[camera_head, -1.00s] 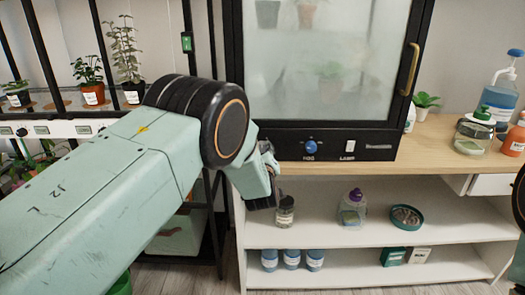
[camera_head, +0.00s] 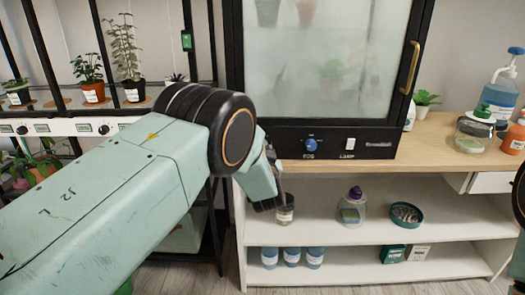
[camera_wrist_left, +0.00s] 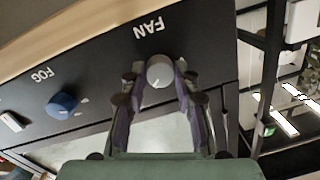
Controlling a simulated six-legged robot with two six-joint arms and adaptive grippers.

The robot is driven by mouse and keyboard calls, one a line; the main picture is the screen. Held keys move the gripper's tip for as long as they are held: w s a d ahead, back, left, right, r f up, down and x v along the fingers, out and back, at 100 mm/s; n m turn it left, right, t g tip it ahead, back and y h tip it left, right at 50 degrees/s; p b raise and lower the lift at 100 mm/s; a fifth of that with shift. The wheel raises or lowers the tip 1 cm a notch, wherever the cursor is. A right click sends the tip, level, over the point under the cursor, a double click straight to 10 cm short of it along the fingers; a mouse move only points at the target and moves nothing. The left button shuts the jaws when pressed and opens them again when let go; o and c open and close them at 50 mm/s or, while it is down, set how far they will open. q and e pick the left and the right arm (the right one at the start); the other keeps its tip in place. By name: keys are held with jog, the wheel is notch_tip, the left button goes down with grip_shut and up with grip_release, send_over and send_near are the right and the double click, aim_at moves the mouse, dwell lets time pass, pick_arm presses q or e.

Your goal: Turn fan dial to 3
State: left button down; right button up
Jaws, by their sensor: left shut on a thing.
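The fan dial (camera_wrist_left: 159,72) is a round grey knob under the upside-down FAN label in the left wrist view, with a small light mark at its lower edge. My left gripper (camera_wrist_left: 160,74) has one finger on each side of the dial and is shut on it. In the head view my left arm hides the dial and the fingertips. The dial is on the black panel (camera_head: 375,146) below the cabinet's glass door. My right gripper is out of view.
The blue FOG dial (camera_head: 311,145) and the white LAMP switch (camera_head: 350,143) are on the same panel. A jar (camera_head: 285,208) stands on the shelf below my left wrist. A pump bottle (camera_head: 499,88) stands on the wooden top at right. Potted plants stand at left.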

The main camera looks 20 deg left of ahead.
pick_arm(q)
jog(key=shift+f+m+t, duration=0.15)
jog(key=shift+m+t, duration=0.15)
jog(key=shift+m, duration=3.3)
jog(key=c, duration=1)
grip_release()
jog(key=v, duration=0.7)
jog(key=shift+s, duration=0.25)
